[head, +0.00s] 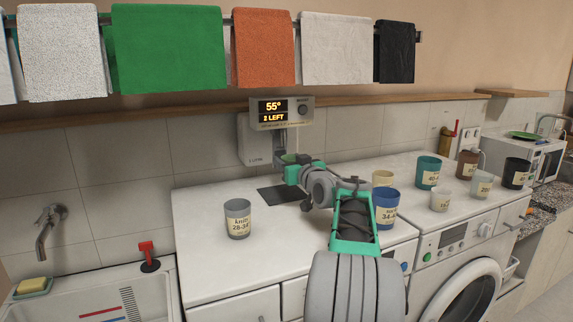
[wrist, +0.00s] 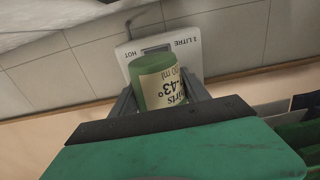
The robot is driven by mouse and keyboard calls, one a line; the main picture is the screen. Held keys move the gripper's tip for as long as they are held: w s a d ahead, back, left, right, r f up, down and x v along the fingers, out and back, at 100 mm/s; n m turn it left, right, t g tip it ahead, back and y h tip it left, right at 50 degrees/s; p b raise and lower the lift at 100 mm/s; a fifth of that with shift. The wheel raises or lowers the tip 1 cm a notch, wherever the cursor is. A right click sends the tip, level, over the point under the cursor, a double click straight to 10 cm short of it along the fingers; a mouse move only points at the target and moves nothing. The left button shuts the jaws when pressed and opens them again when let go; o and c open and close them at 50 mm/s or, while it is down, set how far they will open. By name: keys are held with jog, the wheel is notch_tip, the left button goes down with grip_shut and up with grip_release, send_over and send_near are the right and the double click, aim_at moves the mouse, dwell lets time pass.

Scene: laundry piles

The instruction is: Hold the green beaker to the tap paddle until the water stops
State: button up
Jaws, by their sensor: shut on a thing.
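My gripper (head: 291,167) is shut on the green beaker, in front of the white tap unit (head: 252,145) on the back wall. In the wrist view the green beaker (wrist: 150,92) sits between my fingers, its cream label reading "shirts 43°". The tap unit (wrist: 190,52) is behind it there, marked "HOT" and "1 LITRE". In the head view only a sliver of the beaker shows above my gripper. Its display (head: 273,111) reads "55°" and "2 LEFT". The paddle is not clear, so I cannot tell whether the beaker touches it. No water stream is visible.
A grey beaker (head: 238,219) stands left of my arm on the white worktop (head: 205,270). A blue beaker (head: 386,210), a cream one (head: 382,178), a teal one (head: 428,172) and several others stand to the right. A dark mat (head: 277,196) lies below my gripper. Towels hang above.

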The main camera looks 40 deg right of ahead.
jog(key=b+v, duration=0.6)
jog(key=v, duration=0.2)
jog(key=shift+s, duration=0.25)
jog(key=shift+a+r, duration=0.1)
